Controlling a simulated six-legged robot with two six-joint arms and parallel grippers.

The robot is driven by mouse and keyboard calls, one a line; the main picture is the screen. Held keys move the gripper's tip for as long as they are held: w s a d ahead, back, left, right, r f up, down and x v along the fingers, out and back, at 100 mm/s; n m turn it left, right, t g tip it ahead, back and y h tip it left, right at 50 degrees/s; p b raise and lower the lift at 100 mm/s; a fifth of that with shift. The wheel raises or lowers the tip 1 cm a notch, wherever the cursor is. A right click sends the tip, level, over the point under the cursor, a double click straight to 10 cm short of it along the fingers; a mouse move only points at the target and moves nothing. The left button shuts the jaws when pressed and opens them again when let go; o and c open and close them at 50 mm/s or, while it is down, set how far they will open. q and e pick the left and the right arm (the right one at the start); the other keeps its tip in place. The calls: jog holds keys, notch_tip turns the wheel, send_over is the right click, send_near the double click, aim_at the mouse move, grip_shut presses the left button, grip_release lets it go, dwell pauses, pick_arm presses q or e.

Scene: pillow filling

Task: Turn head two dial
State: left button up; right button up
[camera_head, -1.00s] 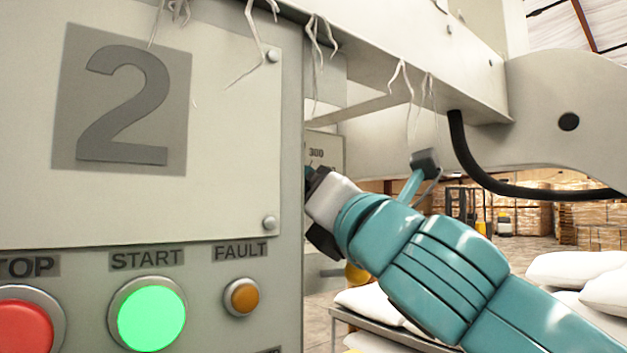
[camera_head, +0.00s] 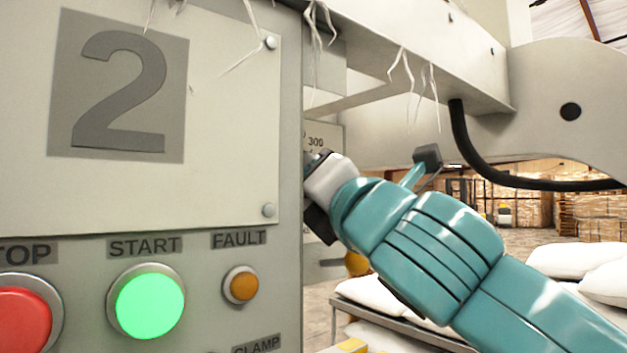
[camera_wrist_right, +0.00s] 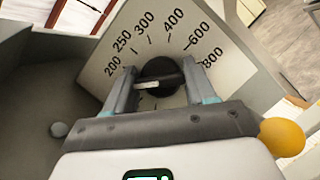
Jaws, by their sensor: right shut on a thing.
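In the right wrist view, the dial is a round black knob (camera_wrist_right: 168,70) with a white mark on its bar, on a pale scale plate (camera_wrist_right: 105,72) numbered 200, 250, 300, 400, 600 and 800. The white mark lies toward the left side of the knob; the exact number is unclear. My right gripper (camera_wrist_right: 160,86) is shut on the knob, one finger at each side. In the head view my right gripper (camera_head: 318,196) reaches behind the edge of the head two panel (camera_head: 230,110), so the knob is hidden there. My left gripper is not in view.
The panel's front carries a lit green START button (camera_head: 150,305), a red button (camera_head: 20,318) and an amber FAULT lamp (camera_head: 243,286). A yellow knob (camera_wrist_right: 283,137) sits right of my gripper. White sacks (camera_head: 575,260) lie at the right.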

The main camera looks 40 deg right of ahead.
jog(key=m+g+h+p, duration=0.1)
jog(key=m, duration=0.3)
jog(key=shift+r+m, duration=0.15)
jog(key=shift+m, duration=0.15)
jog(key=m+g+p, duration=0.1)
jog(key=m, duration=0.1)
jog(key=m+g+p, duration=0.1)
jog(key=m, duration=0.2)
jog(key=shift+m+g+h, duration=0.3)
jog(key=shift+h, duration=0.1)
jog(key=m, duration=0.2)
jog(key=shift+m+g+p, duration=0.3)
jog(key=shift+g+p, duration=0.1)
jog(key=shift+f+m+g+y, duration=0.2)
jog(key=shift+m+g+y, duration=0.45)
jog(key=shift+m, duration=0.95)
jog(key=o, duration=0.9)
jog(key=shift+o, duration=0.7)
jog(key=shift+s, duration=0.2)
jog(key=shift+r, duration=0.1)
